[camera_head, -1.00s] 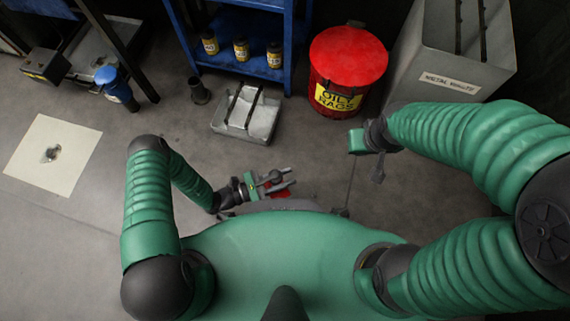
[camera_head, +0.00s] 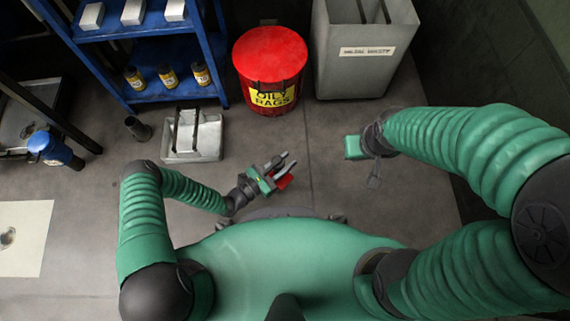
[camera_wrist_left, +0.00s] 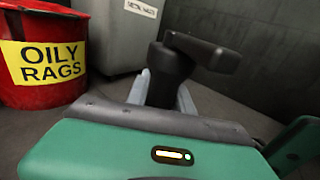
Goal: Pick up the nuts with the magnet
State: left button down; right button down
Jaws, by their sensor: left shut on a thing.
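My left gripper (camera_head: 277,172) is shut on a tool with a black handle, which I take for the magnet. The black T-shaped top (camera_wrist_left: 190,55) of the magnet stands up between the fingers in the left wrist view; a red part (camera_head: 285,182) shows beside the fingers in the head view. A small dark cluster (camera_head: 8,238), perhaps the nuts, lies on a pale sheet (camera_head: 30,225) on the floor at the far left, well away from the gripper. My right gripper (camera_head: 364,160) hangs at the right over the floor; its fingers are too unclear to judge.
A red oily rags bin (camera_head: 270,62) and a grey labelled bin (camera_head: 365,60) stand ahead. A grey tray (camera_head: 193,140) and a dark cup (camera_head: 139,129) sit before a blue shelf (camera_head: 150,52). Floor between the tray and pale sheet is largely clear.

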pick_arm(q)
jog(key=shift+f+b, duration=3.35)
jog(key=shift+f, duration=0.05)
jog(key=shift+f+b, duration=0.75)
jog(key=shift+f, duration=0.25)
notch_tip(320, 180, up, 8)
jog(key=p, duration=0.8)
jog(key=shift+r, duration=0.1)
